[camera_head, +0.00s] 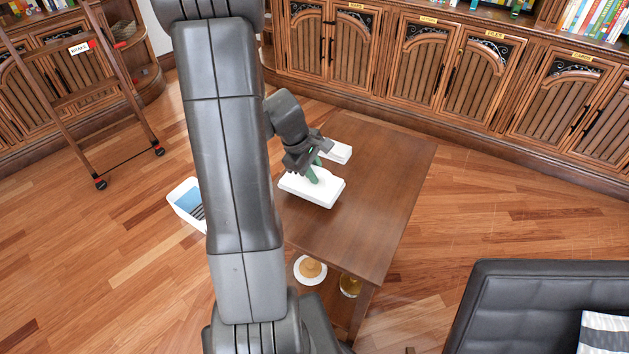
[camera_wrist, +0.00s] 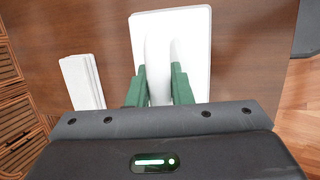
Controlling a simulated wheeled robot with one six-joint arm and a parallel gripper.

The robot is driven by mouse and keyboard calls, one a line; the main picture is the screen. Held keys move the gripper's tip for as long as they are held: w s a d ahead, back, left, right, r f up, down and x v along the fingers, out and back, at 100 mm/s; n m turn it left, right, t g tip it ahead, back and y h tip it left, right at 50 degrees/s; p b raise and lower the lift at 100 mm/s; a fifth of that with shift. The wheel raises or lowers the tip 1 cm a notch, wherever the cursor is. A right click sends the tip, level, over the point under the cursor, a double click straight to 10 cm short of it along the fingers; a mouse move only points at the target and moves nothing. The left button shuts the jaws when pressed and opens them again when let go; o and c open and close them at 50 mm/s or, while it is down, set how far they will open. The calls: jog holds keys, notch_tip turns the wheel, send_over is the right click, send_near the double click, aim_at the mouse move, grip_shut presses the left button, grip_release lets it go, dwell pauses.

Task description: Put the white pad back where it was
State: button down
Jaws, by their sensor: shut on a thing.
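The white pad (camera_head: 310,190) is a flat rectangular slab with rounded corners and a raised white handle. It is at the left part of the wooden table (camera_head: 385,185). My gripper (camera_head: 314,172) is above it with its green fingers on either side of the handle, shut on it. In the wrist view the pad (camera_wrist: 198,45) extends away beyond the fingers (camera_wrist: 158,80). The fingers and wrist hide part of the handle. I cannot tell whether the pad touches the tabletop or is slightly above it.
A folded white stack (camera_head: 337,152) lies behind the pad, also in the wrist view (camera_wrist: 82,82). The table's right half is clear. A plate (camera_head: 298,272) and glass (camera_head: 350,286) are under the front edge. A black chair (camera_head: 520,300) is front right.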

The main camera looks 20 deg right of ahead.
aim_at(300, 183)
jog(key=shift+f, duration=1.65)
jog(key=shift+b, duration=0.3)
jog(key=shift+f, duration=0.2)
jog(key=c, duration=1.3)
grip_release()
jog(key=shift+s, duration=0.1)
jog(key=p+v, duration=0.1)
jog(key=v, duration=1.1)
jog(key=shift+r+p, duration=0.25)
jog(key=shift+p, duration=0.1)
jog(key=shift+f, duration=0.15)
